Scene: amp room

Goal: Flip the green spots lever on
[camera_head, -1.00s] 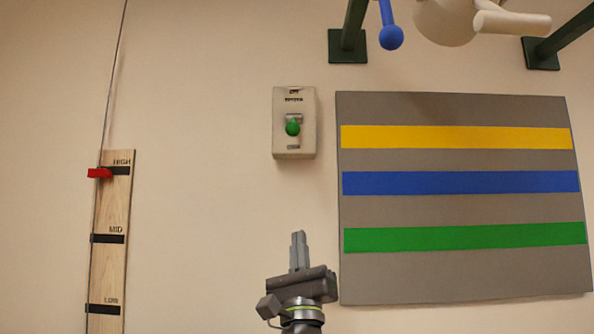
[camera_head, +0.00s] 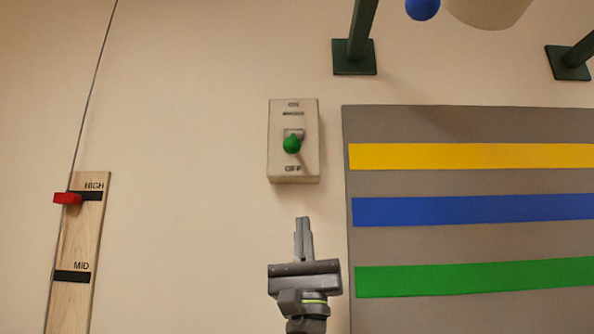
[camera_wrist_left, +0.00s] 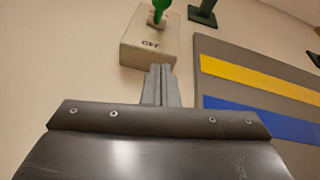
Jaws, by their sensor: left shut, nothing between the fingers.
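The green lever (camera_head: 291,145) is a green knob on a pale switch box (camera_head: 280,170) on the wall. The box is marked ON at its top and OFF at its bottom. The knob sits near the middle of the box and appears to stick out from the wall; its exact tilt is hard to tell. My left gripper (camera_head: 303,220) is shut and empty, pointing up, just below the box and apart from it. In the left wrist view the green lever (camera_wrist_left: 163,8) is at the top edge, beyond my fingertips (camera_wrist_left: 160,68), with the OFF label under it. My right gripper is not visible.
A grey panel (camera_head: 400,240) with yellow, blue and green stripes is on the wall to the right. A wooden strip (camera_head: 72,245) with a red marker (camera_head: 67,198) at HIGH is on the left. Dark green brackets (camera_head: 354,58) are above. The wall around the box is bare.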

